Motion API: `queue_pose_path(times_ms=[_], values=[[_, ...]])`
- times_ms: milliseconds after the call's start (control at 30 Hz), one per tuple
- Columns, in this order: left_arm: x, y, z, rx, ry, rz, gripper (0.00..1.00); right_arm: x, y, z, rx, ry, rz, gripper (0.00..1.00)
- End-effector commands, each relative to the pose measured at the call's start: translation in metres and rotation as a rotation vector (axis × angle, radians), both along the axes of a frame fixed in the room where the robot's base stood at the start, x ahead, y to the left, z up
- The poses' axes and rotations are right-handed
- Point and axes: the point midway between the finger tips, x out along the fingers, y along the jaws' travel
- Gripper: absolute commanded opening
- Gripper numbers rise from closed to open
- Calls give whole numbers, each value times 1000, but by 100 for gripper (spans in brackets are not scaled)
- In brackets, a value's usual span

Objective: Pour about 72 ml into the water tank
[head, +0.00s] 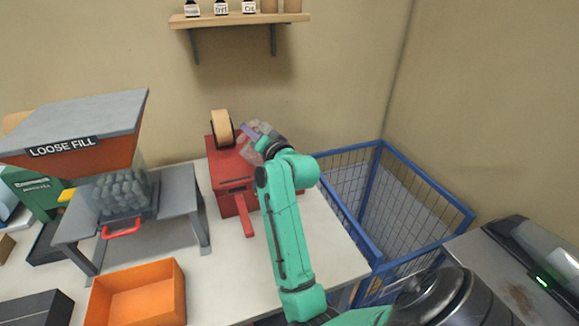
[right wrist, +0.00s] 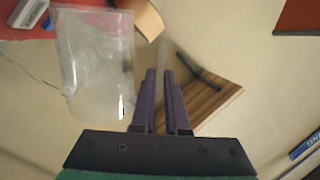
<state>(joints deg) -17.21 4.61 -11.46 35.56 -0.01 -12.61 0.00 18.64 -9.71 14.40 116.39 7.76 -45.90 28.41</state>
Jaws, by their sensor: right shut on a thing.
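A clear jug (right wrist: 100,75) fills the left of the right wrist view, and its level of liquid cannot be made out. My right gripper (right wrist: 163,80) has its purple fingers close together, shut on a thin clear part that looks like the jug's handle. In the head view this gripper (head: 250,137) is above the right rear of a red tape machine (head: 230,172), with the clear jug partly hidden by my wrist. A tan tape roll (head: 222,128) stands on the machine. A separate water tank cannot be made out. My left gripper is out of view.
A loose fill hopper (head: 70,140) on a grey stand and an orange bin (head: 137,293) are to the left. A blue wire cage (head: 420,245) stands right of the table. A wooden shelf (head: 240,19) with small bottles hangs above.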

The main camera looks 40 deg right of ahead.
Motion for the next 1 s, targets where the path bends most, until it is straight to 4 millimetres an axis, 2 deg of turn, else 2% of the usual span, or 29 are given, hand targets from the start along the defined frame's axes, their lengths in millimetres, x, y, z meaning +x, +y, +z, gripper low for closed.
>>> queue_pose_path(times_ms=[1000], values=[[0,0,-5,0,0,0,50,1,-2,-4,61,-5,-3,0]])
